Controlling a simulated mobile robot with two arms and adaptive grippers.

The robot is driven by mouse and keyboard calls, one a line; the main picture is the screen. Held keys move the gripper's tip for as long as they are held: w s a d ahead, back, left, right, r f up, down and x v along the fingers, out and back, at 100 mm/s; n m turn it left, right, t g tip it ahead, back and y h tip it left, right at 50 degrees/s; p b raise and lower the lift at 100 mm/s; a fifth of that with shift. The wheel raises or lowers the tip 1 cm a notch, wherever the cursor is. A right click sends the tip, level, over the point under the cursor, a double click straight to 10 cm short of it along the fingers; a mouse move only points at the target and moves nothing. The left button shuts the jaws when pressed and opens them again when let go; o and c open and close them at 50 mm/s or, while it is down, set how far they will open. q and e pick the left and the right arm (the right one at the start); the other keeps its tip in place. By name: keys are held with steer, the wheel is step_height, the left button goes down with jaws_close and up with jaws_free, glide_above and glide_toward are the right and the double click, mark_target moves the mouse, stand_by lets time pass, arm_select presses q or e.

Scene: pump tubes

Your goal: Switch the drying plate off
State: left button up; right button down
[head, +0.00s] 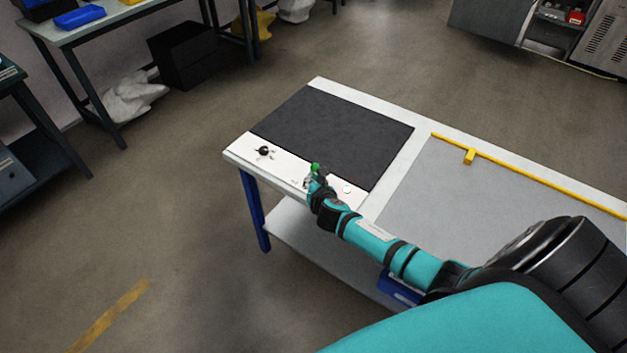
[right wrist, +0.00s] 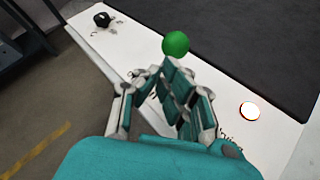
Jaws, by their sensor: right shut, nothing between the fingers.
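The drying plate (head: 335,130) is a dark flat surface on a white table, with a white control strip (head: 240,154) along its front edge. A green ball (head: 315,167) stands at the middle of the strip; it also shows in the right wrist view (right wrist: 175,44). My right gripper (head: 313,180) is shut and empty, its fingertips right at the ball; I cannot tell whether they touch it. The fingers hide whatever is under the ball. A black knob (head: 264,151) sits left on the strip. A round white disc (right wrist: 250,111) with a thin orange rim is on the right. My left gripper is out of view.
A grey mat (head: 470,210) with a yellow bar (head: 540,175) lies on the right of the table. A blue bin (head: 400,288) shows below the tabletop, partly behind my right arm. The floor left of the table is open.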

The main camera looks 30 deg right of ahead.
steer(key=shift+w+r+p, duration=0.2)
steer(key=shift+r+p, duration=0.2)
steer(key=shift+p, duration=0.45)
steer(key=shift+w+a+r+p, duration=0.25)
steer(key=shift+w+r+p, duration=0.15)
steer(key=shift+p, duration=0.5)
steer(key=shift+w+a+r+p, duration=0.1)
steer(key=shift+w+a+p, duration=0.2)
steer(key=shift+w, duration=0.4)
steer(key=shift+w+a, duration=0.3)
steer(key=shift+w, duration=0.45)
steer(key=shift+r, duration=0.15)
steer(key=shift+r+p, duration=0.75)
steer(key=shift+p, duration=0.2)
steer(key=shift+f, duration=0.1)
